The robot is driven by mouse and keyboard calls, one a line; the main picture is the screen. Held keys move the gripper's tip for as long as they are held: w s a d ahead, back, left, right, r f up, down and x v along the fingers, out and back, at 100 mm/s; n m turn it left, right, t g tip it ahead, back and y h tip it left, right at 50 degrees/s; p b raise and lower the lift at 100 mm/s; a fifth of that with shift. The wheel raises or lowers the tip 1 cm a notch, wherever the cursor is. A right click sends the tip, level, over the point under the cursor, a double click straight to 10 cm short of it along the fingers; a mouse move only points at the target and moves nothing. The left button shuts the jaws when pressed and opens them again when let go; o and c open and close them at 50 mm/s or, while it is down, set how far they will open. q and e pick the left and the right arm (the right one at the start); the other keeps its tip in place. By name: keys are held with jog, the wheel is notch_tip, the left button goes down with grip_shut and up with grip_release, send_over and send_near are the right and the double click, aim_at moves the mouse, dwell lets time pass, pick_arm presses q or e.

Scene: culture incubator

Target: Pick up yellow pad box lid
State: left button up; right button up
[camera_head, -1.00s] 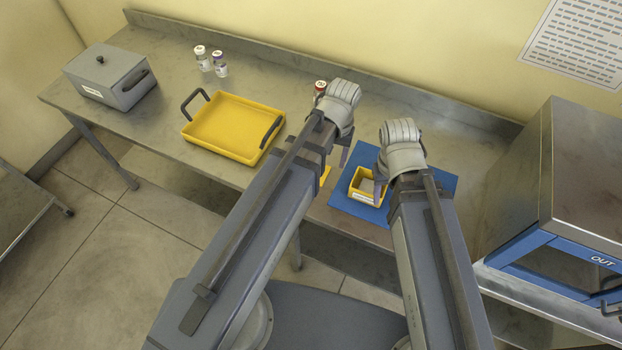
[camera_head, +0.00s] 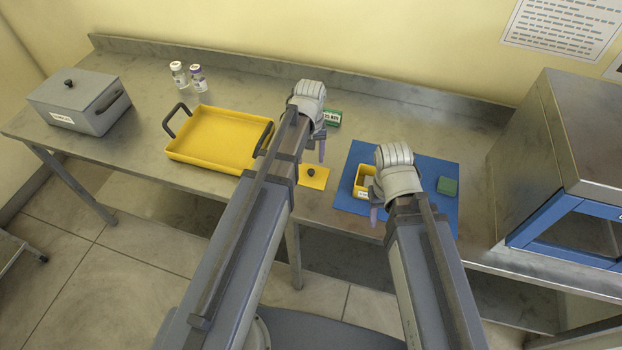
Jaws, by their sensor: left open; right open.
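The yellow pad box lid (camera_head: 313,177) lies flat on the steel table, with a dark round knob on top. It is left of the blue mat (camera_head: 350,203). The open yellow pad box (camera_head: 361,184) stands on the mat, partly hidden by my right gripper. My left gripper (camera_head: 318,152) is open and empty, above and just behind the lid; my arm hides part of it. My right gripper (camera_head: 375,208) is open, in front of and over the right part of the box. Its fingers are mostly hidden by my own wrist.
A green pad (camera_head: 447,186) lies on the mat's right side. A green labelled box (camera_head: 333,118) stands behind my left gripper. A yellow tray (camera_head: 212,137), two vials (camera_head: 188,76) and a grey lidded box (camera_head: 80,101) are left. A steel incubator (camera_head: 560,160) stands right.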

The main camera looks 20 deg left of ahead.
aim_at(311, 171)
pick_arm(q)
jog(key=shift+s+d+f+b, duration=0.1)
jog(key=shift+f+b, duration=1.25)
jog(key=shift+s+d+f+b, duration=0.1)
jog(key=shift+f+b, duration=1.2)
pick_arm(e)
jog(key=shift+f, duration=2.6)
pick_arm(q)
jog(key=shift+r, duration=0.1)
pick_arm(e)
jog(key=shift+r, duration=0.1)
pick_arm(q)
grip_shut()
